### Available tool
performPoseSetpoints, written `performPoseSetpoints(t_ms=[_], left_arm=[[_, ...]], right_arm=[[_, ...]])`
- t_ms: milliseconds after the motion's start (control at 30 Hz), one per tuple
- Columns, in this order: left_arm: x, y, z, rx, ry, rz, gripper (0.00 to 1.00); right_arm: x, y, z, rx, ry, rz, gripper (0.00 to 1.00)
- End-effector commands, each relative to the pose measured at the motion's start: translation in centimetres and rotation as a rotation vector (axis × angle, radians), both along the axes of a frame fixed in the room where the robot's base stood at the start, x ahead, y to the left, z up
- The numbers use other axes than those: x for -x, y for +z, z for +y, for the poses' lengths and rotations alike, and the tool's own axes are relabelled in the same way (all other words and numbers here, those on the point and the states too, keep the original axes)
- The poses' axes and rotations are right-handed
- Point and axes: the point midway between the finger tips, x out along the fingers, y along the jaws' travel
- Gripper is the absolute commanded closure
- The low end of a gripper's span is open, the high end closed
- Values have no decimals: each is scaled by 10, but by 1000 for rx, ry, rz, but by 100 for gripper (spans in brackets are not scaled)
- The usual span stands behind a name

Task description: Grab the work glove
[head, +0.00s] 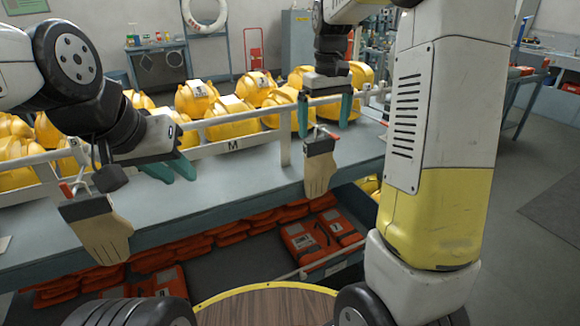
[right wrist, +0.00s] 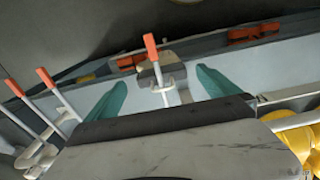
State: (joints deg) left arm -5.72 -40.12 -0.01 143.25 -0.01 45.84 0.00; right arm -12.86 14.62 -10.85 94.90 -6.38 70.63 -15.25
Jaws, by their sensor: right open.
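Two tan work gloves with dark cuffs hang from orange-tipped hooks on the white rail in the head view. One glove (head: 320,172) hangs near the middle, the other (head: 103,236) at the left. My right gripper (head: 324,129) is open, pointing down just above the middle glove's hook. In the right wrist view, an orange-tipped hook (right wrist: 152,48) shows between its spread teal fingers (right wrist: 168,90); a tan piece behind the hook is probably part of the glove. My left gripper (head: 181,178) is open and empty, to the right of the left glove and apart from it.
Orange packs (head: 310,237) lie on the shelf below. More hooks (right wrist: 45,77) stand left in the right wrist view.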

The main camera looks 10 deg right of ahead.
Motion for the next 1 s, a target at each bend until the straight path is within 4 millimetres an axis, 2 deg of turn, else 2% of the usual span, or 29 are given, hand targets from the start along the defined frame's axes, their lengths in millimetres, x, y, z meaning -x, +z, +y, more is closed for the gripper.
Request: performPoseSetpoints(t_ms=[367,633,933,967,1000], left_arm=[[0,0,0,0,0,1,72],[0,0,0,0,0,0,72],[0,0,0,0,0,0,72],[0,0,0,0,0,0,72],[0,0,0,0,0,0,72]], right_arm=[[-7,-37,0,9,5,13,0],[-14,-75,0,9,6,12,0],[-14,-81,0,8,5,10,0],[-14,-81,0,8,5,10,2],[-14,-81,0,8,5,10,10]])
